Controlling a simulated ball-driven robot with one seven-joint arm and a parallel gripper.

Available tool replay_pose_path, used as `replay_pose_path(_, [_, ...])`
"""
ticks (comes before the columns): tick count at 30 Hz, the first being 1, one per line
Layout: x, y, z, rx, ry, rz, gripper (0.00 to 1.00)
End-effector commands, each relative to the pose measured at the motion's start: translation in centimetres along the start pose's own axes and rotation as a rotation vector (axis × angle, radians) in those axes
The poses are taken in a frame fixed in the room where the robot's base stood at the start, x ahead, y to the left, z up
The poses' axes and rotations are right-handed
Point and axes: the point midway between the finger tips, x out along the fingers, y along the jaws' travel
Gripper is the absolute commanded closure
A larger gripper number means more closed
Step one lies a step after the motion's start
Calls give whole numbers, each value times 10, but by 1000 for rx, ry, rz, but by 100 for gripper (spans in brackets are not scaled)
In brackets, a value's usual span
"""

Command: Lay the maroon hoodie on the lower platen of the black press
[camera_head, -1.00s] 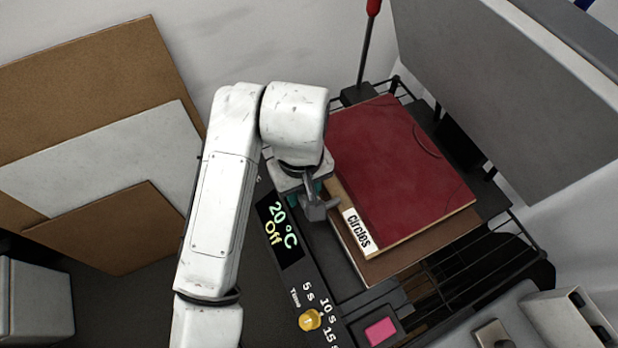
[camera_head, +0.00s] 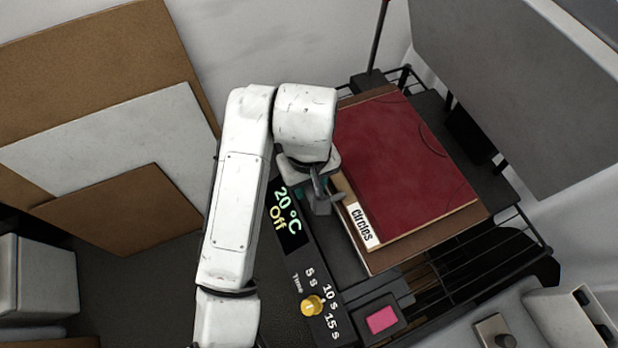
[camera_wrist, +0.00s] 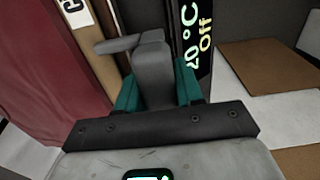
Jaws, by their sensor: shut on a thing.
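The maroon hoodie (camera_head: 400,160) shows as a flat, folded maroon slab on a pale board with a "Circles" label (camera_head: 362,225). A brown sheet (camera_head: 430,244) shows under it, over the black press (camera_head: 350,265). The lower platen's surface is hidden or cannot be told apart. My gripper (camera_head: 322,200) is at the left edge of the stack, beside the label. In the wrist view its teal pads (camera_wrist: 157,88) are shut on a dark grey handle-like part (camera_wrist: 153,62). I cannot tell what that part is fixed to. The hoodie (camera_wrist: 50,65) also shows there, left of the pads.
The press display (camera_head: 286,218) reads 20 °C, Off. A yellow time knob (camera_head: 312,305) and a pink button (camera_head: 382,319) are near its front. A large grey panel (camera_head: 520,80) stands at the upper right. Boards (camera_head: 95,125) lean on the left wall.

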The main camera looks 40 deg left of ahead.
Motion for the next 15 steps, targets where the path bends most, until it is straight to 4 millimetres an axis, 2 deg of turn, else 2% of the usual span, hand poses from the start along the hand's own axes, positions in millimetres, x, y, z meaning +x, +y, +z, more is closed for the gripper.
replay_pose_path(15, [5,0,0,1,0,2,100])
